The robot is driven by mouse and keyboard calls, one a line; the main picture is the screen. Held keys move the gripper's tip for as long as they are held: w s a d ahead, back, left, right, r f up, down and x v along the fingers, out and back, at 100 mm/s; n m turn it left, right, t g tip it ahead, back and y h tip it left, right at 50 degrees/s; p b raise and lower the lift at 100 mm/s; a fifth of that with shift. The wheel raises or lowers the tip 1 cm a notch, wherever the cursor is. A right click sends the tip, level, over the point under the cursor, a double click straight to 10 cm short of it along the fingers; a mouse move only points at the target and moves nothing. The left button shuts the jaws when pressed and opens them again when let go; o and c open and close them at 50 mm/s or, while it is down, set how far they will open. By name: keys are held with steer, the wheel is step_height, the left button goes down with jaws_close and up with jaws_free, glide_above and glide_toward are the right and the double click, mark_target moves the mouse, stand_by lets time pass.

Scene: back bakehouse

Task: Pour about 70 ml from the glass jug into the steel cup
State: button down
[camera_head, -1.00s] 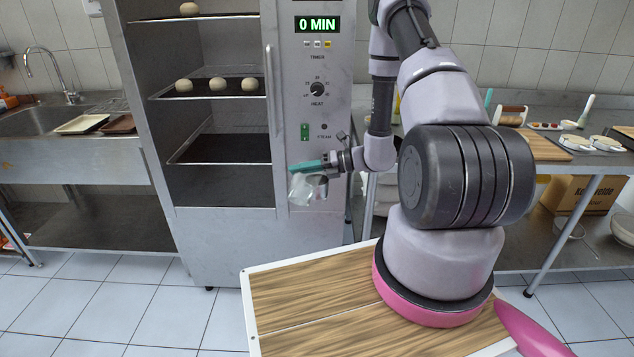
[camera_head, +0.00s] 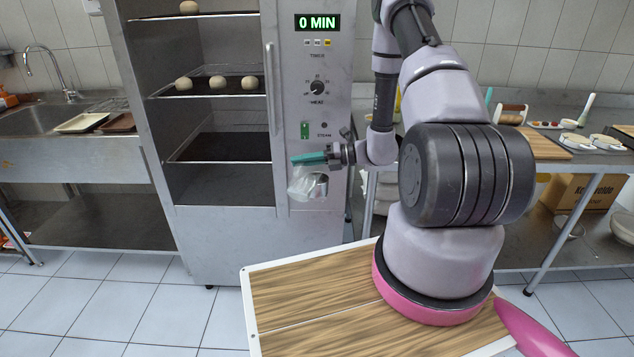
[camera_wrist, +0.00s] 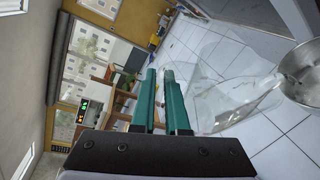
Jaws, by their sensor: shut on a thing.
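My gripper (camera_head: 308,159) has teal fingers and is shut on the clear glass jug (camera_head: 299,184), in front of the oven's control panel. The jug hangs below the fingers and looks tilted. The fingers (camera_wrist: 162,100) show in the wrist view, with the see-through jug (camera_wrist: 225,100) at their right, its mouth end towards the steel cup (camera_wrist: 303,78). The cup is partly cut off by the right edge, and something pale shows inside it. In the head view the cup (camera_head: 318,185) is just right of the jug, partly overlapped by it. I cannot make out the liquid level or a stream.
A steel oven (camera_head: 225,240) with dough balls on its racks stands close behind the jug. A sink (camera_head: 40,120) is at the left. A worktop with boards and small bowls (camera_head: 575,141) is at the right. A wooden board top (camera_head: 320,305) is in front.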

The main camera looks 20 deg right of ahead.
mark_target(297, 170)
steer(key=shift+w+d+r, duration=0.1)
steer(key=shift+w+d, duration=0.05)
steer(key=shift+w, duration=0.05)
steer(key=shift+w+d+r+m+p, duration=0.2)
steer(key=shift+m+p, duration=0.1)
steer(key=shift+p, duration=0.1)
steer(key=shift+w+r+y, duration=0.1)
steer(key=shift+y, duration=0.2)
steer(key=shift+w+d+r+m+p, duration=0.3)
steer(key=shift+w+d+m+p, duration=0.3)
steer(key=shift+w+d+p, duration=0.15)
stand_by(1.1)
steer(key=s+a+f+n, duration=0.1)
steer(key=s+a+f+n+h, duration=0.1)
steer(key=s, duration=0.1)
steer(key=shift+a+f, duration=0.1)
steer(key=shift+a, duration=0.3)
steer(key=shift+s+a+f+n, duration=0.3)
steer(key=shift+f+n, duration=0.2)
steer(key=shift+n, duration=0.2)
steer(key=shift+s+a+f+n+t+h+b, duration=0.25)
steer(key=shift+s+n+t+h+b, duration=0.1)
steer(key=shift+n+h, duration=0.15)
stand_by(0.5)
